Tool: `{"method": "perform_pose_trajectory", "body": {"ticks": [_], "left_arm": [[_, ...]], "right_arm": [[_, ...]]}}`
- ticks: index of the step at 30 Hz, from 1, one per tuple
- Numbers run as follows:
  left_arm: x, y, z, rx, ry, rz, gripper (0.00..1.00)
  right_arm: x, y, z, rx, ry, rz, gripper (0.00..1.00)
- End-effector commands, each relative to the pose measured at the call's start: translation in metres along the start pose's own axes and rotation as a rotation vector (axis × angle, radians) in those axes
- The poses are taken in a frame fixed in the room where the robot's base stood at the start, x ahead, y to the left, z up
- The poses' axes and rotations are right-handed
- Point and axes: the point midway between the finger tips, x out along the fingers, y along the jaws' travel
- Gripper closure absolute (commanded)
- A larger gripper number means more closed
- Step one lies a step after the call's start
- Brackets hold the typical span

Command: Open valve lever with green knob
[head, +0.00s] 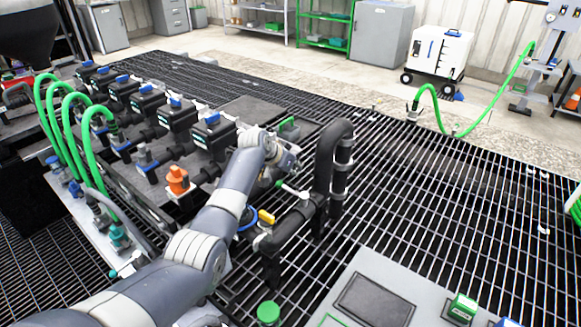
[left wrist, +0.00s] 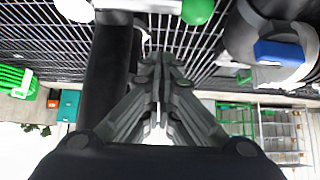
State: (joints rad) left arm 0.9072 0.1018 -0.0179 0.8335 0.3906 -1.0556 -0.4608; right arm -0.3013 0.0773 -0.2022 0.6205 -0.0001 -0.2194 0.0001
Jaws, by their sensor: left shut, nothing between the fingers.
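A valve lever (head: 293,190) with a green knob (head: 279,183) sits on a black pipe in the head view, just below my left gripper (head: 287,160). In the left wrist view the green knob (left wrist: 197,11) is at the top edge, at the right end of the pale lever (left wrist: 140,5). My left gripper's fingers (left wrist: 160,60) are closed together and empty. Their tips appear below the lever in that picture, with a gap between; contact is not visible. The head view partly hides the gripper behind my forearm and wrist. My right gripper is not in view.
A thick black bent pipe (head: 328,165) stands right of my left gripper. A yellow handle (head: 266,216) and a blue ring (head: 247,222) lie below, close to my forearm. An orange fitting (head: 177,181) and several blue-topped valves stand left. Open grating (head: 440,190) extends right.

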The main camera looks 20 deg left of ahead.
Motion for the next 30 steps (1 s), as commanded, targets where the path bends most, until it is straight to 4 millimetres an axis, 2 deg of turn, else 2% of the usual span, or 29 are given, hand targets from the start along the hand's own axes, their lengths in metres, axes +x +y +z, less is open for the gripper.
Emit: {"method": "perform_pose_trajectory", "body": {"ticks": [5, 9, 19, 30], "left_arm": [[0.016, 0.001, 0.001, 0.001, -0.002, 0.001, 1.00], [0.005, 0.000, 0.011, 0.000, 0.000, 0.000, 1.00], [-0.006, 0.001, 0.032, 0.001, -0.001, 0.001, 1.00], [-0.008, 0.001, 0.035, 0.001, -0.001, 0.001, 1.00]], "right_arm": [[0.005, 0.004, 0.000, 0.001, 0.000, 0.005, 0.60], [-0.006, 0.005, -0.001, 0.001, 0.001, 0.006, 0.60], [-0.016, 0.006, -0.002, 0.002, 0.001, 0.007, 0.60], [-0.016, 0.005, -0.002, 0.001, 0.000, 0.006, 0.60]]}}
